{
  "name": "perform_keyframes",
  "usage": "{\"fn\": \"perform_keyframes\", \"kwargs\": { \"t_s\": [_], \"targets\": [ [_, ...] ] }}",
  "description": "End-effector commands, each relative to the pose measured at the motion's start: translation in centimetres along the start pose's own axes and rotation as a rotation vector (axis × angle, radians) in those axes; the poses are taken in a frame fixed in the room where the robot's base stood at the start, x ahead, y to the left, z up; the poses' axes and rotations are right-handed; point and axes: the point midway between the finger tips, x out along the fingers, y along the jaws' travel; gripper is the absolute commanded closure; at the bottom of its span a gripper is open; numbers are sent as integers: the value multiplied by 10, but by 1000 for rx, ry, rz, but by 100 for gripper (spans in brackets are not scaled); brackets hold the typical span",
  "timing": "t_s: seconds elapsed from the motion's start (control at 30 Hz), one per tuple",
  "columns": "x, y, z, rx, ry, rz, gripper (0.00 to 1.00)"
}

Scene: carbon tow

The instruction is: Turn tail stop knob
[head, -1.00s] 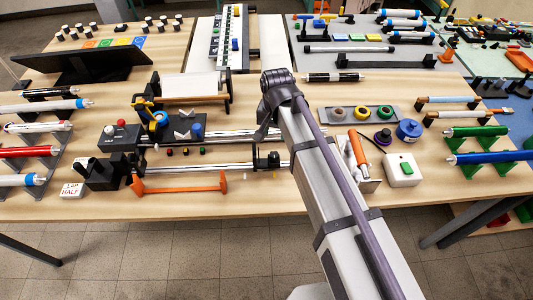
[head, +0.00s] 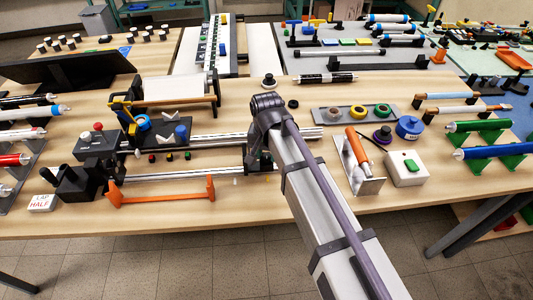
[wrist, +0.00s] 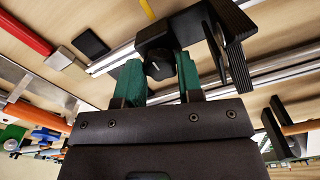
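The tail stop (wrist: 195,32) is a black block on the bright metal rails, seen in the wrist view. Its knob (wrist: 158,67) is small, round and black with a white mark on its face. My gripper (wrist: 159,75) has two green fingers, one on each side of the knob. They are apart, with narrow gaps beside the knob, and no firm contact shows. In the head view the tail stop (head: 250,158) is partly covered by the end of my arm, and my fingertips are hidden there.
Right of my arm are an orange-handled tool on a metal stand (head: 358,148) and a white box with a green button (head: 406,168).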

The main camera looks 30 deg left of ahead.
Motion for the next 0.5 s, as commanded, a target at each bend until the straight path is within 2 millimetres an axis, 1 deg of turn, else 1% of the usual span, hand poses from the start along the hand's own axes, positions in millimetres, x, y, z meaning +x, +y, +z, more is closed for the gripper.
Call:
{"fn": "perform_keyframes", "kwargs": {
  "t_s": [0.03, 0.2, 0.5],
  "targets": [
    [0, 0, 0, 0, 0, 0, 73],
    [0, 0, 0, 0, 0, 0, 90],
    [0, 0, 0, -28, 0, 0, 90]
  ]
}}
